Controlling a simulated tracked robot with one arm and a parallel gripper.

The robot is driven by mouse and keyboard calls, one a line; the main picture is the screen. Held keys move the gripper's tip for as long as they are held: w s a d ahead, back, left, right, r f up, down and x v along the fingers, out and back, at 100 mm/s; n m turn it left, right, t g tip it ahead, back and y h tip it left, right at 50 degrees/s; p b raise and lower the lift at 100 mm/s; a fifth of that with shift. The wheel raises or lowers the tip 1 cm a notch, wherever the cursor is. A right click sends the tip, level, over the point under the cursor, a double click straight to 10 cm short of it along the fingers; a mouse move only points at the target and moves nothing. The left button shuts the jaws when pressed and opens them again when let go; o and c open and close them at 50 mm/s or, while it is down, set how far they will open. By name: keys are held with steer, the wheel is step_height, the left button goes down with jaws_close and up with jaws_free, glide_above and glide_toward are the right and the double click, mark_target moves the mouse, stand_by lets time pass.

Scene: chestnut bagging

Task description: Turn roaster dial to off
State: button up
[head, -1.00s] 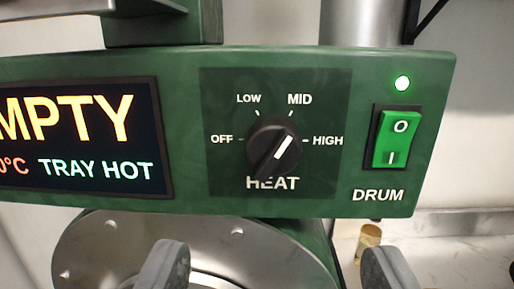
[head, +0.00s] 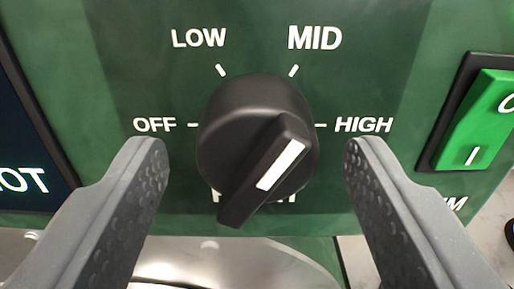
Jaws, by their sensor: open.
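The black heat dial (head: 228,125) is at the centre of the view on the green roaster panel (head: 120,50). OFF is marked to its left, LOW upper left, MID upper right and HIGH right. Its raised grip bar slants from lower left to upper right, with a white line on the upper-right half. The slant runs roughly along the direction of the MID tick. My gripper (head: 256,150) is open, one finger on each side of the dial. A gap shows between each fingertip and the dial. The HEAT label below is mostly hidden by the dial.
The green DRUM switch (head: 484,125) in its black frame is at the right, beyond my right finger. The edge of a dark display (head: 22,150) is at the left. A metal tray or drum face (head: 235,262) lies below the panel.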

steer(key=shift+c, duration=0.4)
steer(key=c, duration=0.9)
steer(key=shift+w+d+r, duration=0.1)
steer(key=shift+d, duration=0.15)
steer(key=shift+a, duration=0.2)
